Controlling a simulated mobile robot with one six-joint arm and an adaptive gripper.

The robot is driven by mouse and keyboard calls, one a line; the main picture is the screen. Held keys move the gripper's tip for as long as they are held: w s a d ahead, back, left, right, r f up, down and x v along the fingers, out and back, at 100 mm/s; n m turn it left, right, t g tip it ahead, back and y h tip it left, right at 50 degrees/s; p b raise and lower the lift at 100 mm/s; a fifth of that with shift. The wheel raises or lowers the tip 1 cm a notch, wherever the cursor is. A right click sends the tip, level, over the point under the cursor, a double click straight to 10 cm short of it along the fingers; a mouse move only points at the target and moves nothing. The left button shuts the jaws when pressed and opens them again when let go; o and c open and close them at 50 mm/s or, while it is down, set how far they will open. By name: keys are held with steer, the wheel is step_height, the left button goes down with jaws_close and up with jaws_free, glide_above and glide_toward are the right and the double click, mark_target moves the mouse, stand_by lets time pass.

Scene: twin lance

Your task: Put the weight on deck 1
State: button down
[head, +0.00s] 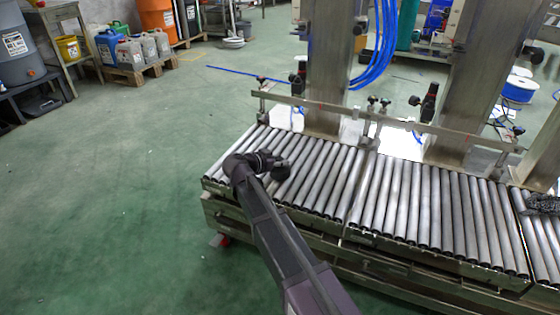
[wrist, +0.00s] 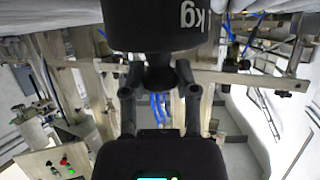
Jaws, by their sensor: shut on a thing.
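My gripper (wrist: 158,85) is shut on a black weight (wrist: 155,28), its fingers closing on the narrow neck below the wide body. White "kg" lettering shows on the body, and the top of the wrist view cuts it off. In the head view, my gripper (head: 268,165) is over the left end of a roller conveyor (head: 320,175). The dark weight is hard to tell from the gripper there, and I cannot tell whether it touches the rollers. No label shows which part is deck 1.
Metal posts (head: 325,80) and a guide rail (head: 385,122) stand along the conveyor's far side. A dark speckled thing (head: 543,203) lies on the rollers at the far right. Green floor (head: 110,180) is open to the left. Jugs on a pallet (head: 140,73) stand at the back left.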

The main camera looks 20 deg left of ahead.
steer(key=shift+r, duration=0.1)
steer(key=shift+c, duration=1.9)
jaws_free()
steer(key=p+v, duration=0.4)
steer(key=v, duration=0.8)
steer(key=shift+d, duration=0.1)
